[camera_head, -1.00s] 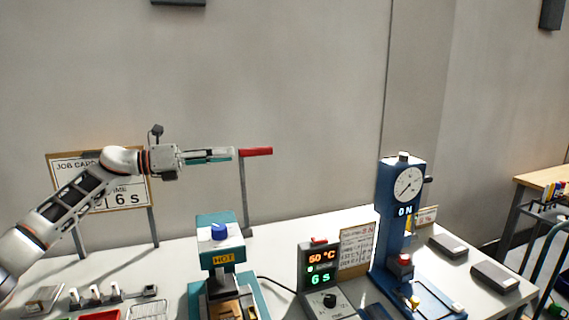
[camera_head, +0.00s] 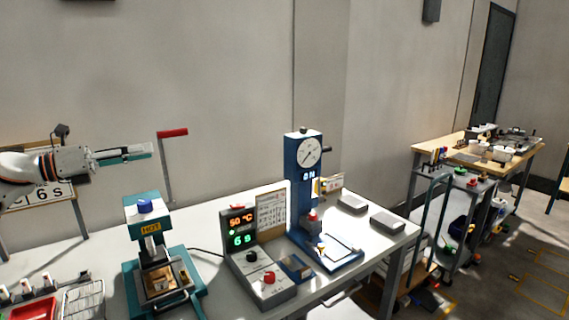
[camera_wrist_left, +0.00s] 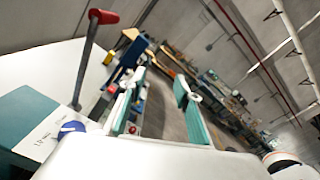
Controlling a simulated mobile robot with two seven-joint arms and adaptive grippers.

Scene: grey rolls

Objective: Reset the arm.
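My left gripper (camera_head: 152,151) comes in from the left at the height of the red-handled lever, with nothing held. In the left wrist view its two teal-padded fingers (camera_wrist_left: 160,105) stand apart with a clear gap. The heat press (camera_head: 150,228), teal and white with a blue knob and a HOT label, stands on the table below and right of the arm. Its lever (camera_head: 172,132) stands upright with the red grip at the top, just right of the fingertips in the head view. The lever also shows at the left of the left wrist view (camera_wrist_left: 101,17). My right gripper is out of view.
The control box (camera_head: 262,258) reads 50 °C and 6 s. A blue gauge press (camera_head: 303,190) stands to its right, with two grey blocks (camera_head: 352,203) beyond. A wire rack (camera_head: 84,299) is front left. A cart (camera_head: 468,185) and a wooden bench (camera_head: 450,148) stand right.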

